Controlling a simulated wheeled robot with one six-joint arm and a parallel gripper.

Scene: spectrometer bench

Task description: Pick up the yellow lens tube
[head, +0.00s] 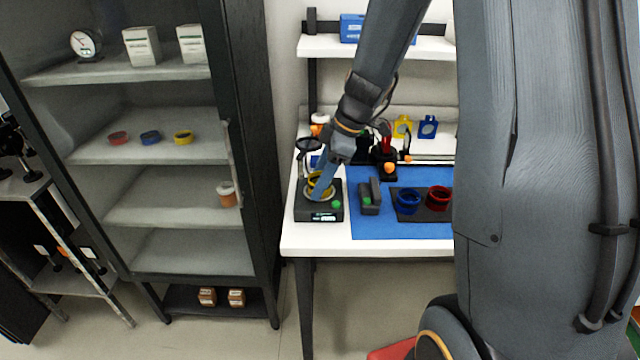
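The yellow lens tube (313,181) is at the dark scale-like device (323,212) on the left end of the white bench. It is partly hidden behind my gripper. My gripper (320,190) points down at the tube from above, and its tip overlaps the tube in the head view. I cannot tell whether the fingers are around the tube or only in front of it, or whether they touch it.
A blue tube (408,204) and a red tube (438,200) stand on a dark tray on the blue mat (385,229). A grey device (370,197) stands between scale and tray. A glass-fronted cabinet (262,160) is left of the bench. My arm hides the bench's right side.

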